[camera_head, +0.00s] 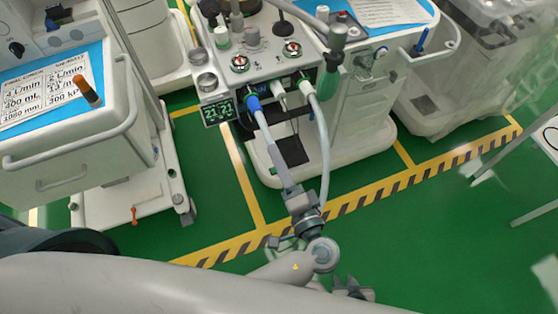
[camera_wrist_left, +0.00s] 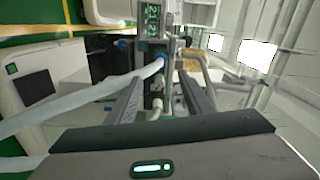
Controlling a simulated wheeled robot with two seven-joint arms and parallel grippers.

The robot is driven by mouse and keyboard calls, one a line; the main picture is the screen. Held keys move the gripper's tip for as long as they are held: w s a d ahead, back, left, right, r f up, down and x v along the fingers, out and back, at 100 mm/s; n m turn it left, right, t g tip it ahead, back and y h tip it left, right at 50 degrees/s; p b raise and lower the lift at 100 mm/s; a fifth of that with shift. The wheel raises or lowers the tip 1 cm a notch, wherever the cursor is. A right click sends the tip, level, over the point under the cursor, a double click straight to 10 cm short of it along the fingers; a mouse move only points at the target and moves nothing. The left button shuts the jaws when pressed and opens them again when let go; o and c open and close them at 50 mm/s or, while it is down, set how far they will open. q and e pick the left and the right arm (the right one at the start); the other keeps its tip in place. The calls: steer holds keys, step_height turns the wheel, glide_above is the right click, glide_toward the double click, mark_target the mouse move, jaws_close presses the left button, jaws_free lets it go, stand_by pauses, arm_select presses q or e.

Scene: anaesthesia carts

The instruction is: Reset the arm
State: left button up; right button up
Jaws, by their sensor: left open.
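My left gripper (camera_head: 277,160) points up and left toward the front of the middle anaesthesia machine (camera_head: 262,60). Its arm comes in from the lower left. In the left wrist view its two long fingers (camera_wrist_left: 162,78) stand apart, and nothing is clearly clamped between them. The blue hose connector (camera_head: 253,103) on the machine lies just beyond the fingertips; it also shows in the left wrist view (camera_wrist_left: 160,62). A pale hose (camera_wrist_left: 75,98) runs from it past the left finger; contact cannot be told. My right gripper (camera_head: 353,289) shows as a dark part at the bottom, mostly hidden.
A second white hose (camera_head: 322,130) hangs from the machine close to my left gripper. A lit display (camera_head: 218,112) sits left of the connectors. A cart with a drawer (camera_head: 65,150) stands at left. Green floor (camera_head: 430,230) is open at lower right.

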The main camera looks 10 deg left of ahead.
stand_by(0.5)
arm_select(q)
step_height(320, 180, down, 27)
steer(key=s+a+m+g+h, duration=0.2)
steer(key=g+h, duration=0.4)
steer(key=s+a+f+n+g+h, duration=0.1)
steer(key=s+a+f+n+h, duration=0.1)
steer(key=s+a+f+n, duration=0.2)
steer(key=s+a+f+n+g+h, duration=0.1)
steer(key=s+a+f+n+h, duration=0.2)
steer(key=s+f, duration=0.7)
step_height(320, 180, down, 5)
steer(key=shift+a+r+n+g+h, duration=0.2)
steer(key=shift+a+n+g+h, duration=0.15)
steer(key=shift+n, duration=0.35)
